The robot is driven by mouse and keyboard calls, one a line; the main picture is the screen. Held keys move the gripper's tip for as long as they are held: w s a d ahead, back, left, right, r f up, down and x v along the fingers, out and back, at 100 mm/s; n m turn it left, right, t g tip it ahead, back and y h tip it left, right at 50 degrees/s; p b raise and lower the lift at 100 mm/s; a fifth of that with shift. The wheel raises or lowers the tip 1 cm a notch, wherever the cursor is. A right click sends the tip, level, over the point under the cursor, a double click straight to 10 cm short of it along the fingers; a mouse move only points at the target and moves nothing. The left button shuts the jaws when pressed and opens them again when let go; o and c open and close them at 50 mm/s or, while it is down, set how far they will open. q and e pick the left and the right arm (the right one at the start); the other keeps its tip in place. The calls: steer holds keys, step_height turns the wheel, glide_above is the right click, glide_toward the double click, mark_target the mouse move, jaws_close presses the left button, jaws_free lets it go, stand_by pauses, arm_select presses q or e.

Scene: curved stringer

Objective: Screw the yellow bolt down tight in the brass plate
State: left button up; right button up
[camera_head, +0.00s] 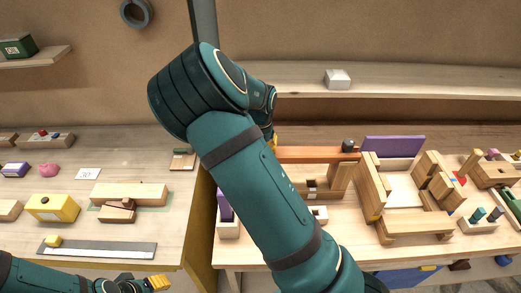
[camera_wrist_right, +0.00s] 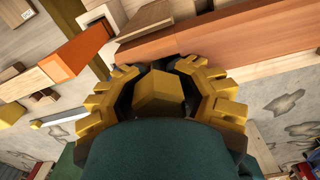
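My right arm crosses the middle of the head view, and its gripper is mostly hidden behind the arm, with a bit of yellow (camera_head: 274,140) showing. In the right wrist view the yellow fingers of my right gripper (camera_wrist_right: 158,75) flank a faceted yellow block, which looks like the yellow bolt's head (camera_wrist_right: 160,95). The dark finger pads appear to press on both its sides. Its shaft is hidden, and I cannot tell whether it sits in anything. I cannot pick out the brass plate in either view. My left gripper (camera_head: 158,282) is at the bottom left, partly cut off.
A reddish wooden bar (camera_head: 310,154) lies just right of the right gripper, with a purple panel (camera_head: 393,147) and wooden frames beyond. The left bench holds a yellow box (camera_head: 52,208), wooden blocks (camera_head: 128,194) and a grey metal strip (camera_head: 120,249).

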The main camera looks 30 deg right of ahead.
steer(key=shift+s+a+f, duration=0.2)
steer(key=shift+s+f, duration=0.05)
steer(key=shift+f, duration=0.2)
steer(key=shift+s+a+f, duration=0.2)
steer(key=shift+s+f, duration=0.05)
steer(key=shift+f, duration=0.2)
steer(key=n, duration=0.6)
steer(key=shift+w+d, duration=0.1)
steer(key=shift+w, duration=0.05)
steer(key=n, duration=0.6)
steer(key=shift+s+r, duration=0.1)
steer(key=shift+s, duration=0.1)
steer(key=shift+w+r, duration=0.1)
steer(key=shift+r, duration=0.05)
steer(key=shift+w+d+r, duration=0.15)
steer(key=shift+r, duration=0.05)
steer(key=c, duration=0.7)
